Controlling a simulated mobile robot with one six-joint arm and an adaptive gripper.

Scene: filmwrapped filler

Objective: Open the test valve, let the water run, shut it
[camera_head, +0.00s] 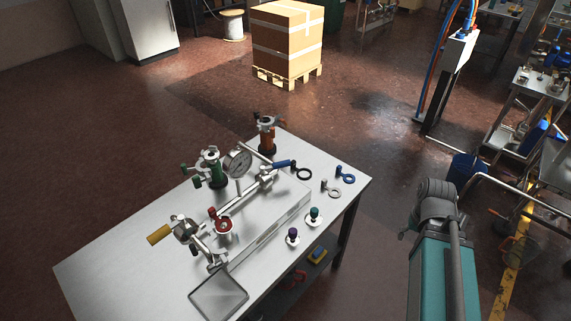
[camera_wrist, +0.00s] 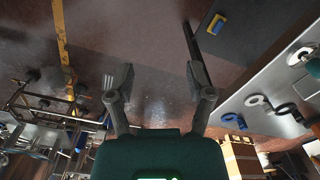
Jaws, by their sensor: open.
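A metal pipe assembly stands on the table, with a round pressure gauge (camera_head: 238,162). It has a red handwheel (camera_head: 223,224), a blue lever handle (camera_head: 284,164) and a yellow handle (camera_head: 158,235). I cannot tell which is the test valve. No running water is visible. A shallow square tray (camera_head: 218,297) sits at the table's front corner, below a pipe end. My gripper (camera_wrist: 158,72) is open and empty in the wrist view, over the floor, away from the assembly.
The grey table (camera_head: 95,275) also bears blue (camera_head: 347,179) and pale (camera_head: 334,192) ring-handled parts, and purple-topped (camera_head: 293,234) and teal-topped (camera_head: 314,215) pieces. A boxed pallet (camera_head: 287,40) stands behind. Floor is free between the table and my arm at right.

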